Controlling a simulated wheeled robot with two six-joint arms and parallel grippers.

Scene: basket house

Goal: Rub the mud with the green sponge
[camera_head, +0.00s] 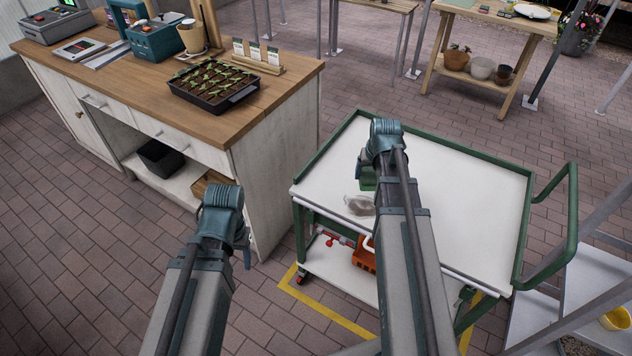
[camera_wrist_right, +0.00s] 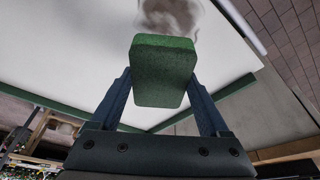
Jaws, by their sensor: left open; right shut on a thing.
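The green sponge (camera_wrist_right: 161,72) is held between the fingers of my right gripper (camera_wrist_right: 163,85), which is shut on it. In the head view the sponge (camera_head: 368,178) shows only in part beneath my right gripper (camera_head: 376,165), over the white cart top. A grey-brown mud smear (camera_head: 359,205) lies on the cart top just in front of the sponge; it also shows in the right wrist view (camera_wrist_right: 170,14), partly cut off by the frame edge. I cannot tell whether the sponge touches the surface. My left gripper (camera_head: 240,248) is open and empty, left of the cart, its fingers mostly hidden.
The white cart top (camera_head: 470,190) has a green rim and a handle (camera_head: 570,225) at right; the rest of it is clear. An orange item (camera_head: 363,254) sits on the lower shelf. A wooden bench (camera_head: 130,90) with a seedling tray (camera_head: 213,86) stands at left.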

